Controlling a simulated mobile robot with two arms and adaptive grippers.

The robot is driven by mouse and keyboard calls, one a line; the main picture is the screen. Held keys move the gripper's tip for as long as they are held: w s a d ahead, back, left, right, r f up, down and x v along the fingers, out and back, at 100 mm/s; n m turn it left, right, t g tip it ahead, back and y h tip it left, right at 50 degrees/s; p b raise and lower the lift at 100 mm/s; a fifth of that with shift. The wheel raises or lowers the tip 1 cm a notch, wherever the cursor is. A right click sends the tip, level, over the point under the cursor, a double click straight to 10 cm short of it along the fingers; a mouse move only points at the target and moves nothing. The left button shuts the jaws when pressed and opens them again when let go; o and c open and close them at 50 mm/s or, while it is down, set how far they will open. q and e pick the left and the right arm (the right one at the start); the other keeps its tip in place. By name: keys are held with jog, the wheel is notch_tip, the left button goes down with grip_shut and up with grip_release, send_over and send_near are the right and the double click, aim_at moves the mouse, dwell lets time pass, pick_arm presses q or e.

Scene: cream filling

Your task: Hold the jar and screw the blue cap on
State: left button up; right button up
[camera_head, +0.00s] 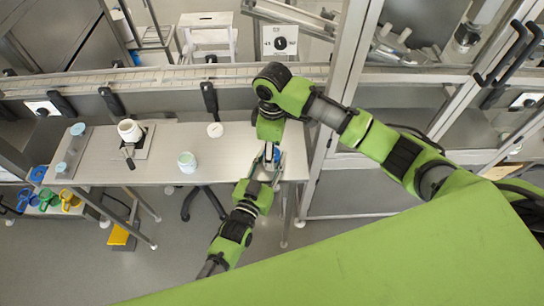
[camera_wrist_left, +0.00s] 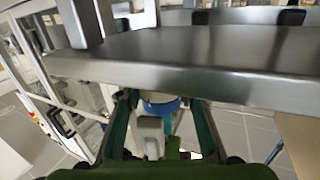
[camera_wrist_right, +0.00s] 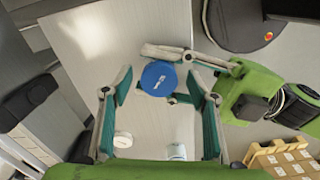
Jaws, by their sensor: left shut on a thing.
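The blue cap (camera_wrist_right: 159,78) is a round disc with white lettering, seen from above in the right wrist view. It appears to sit on top of the jar, whose body is mostly hidden beneath it. My left gripper (camera_wrist_right: 172,76) comes in from the right there, its fingers shut on either side of the jar. A blue part (camera_wrist_left: 162,106) shows between the left fingers in the left wrist view. My right gripper (camera_wrist_right: 158,90) is open above, with its fingers spread around the cap and apart from it. In the head view both grippers meet at the table's right end; the left gripper (camera_head: 265,164) shows best.
A conveyor runs behind. The metal frame stands close on the right.

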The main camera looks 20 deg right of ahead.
jog(key=shift+r, duration=0.1)
jog(key=shift+r, duration=3.95)
pick_arm(q)
jog(key=o, duration=1.3)
jog(key=shift+s, duration=0.15)
jog(key=v, duration=1.2)
pick_arm(e)
jog(key=shift+f, duration=0.1)
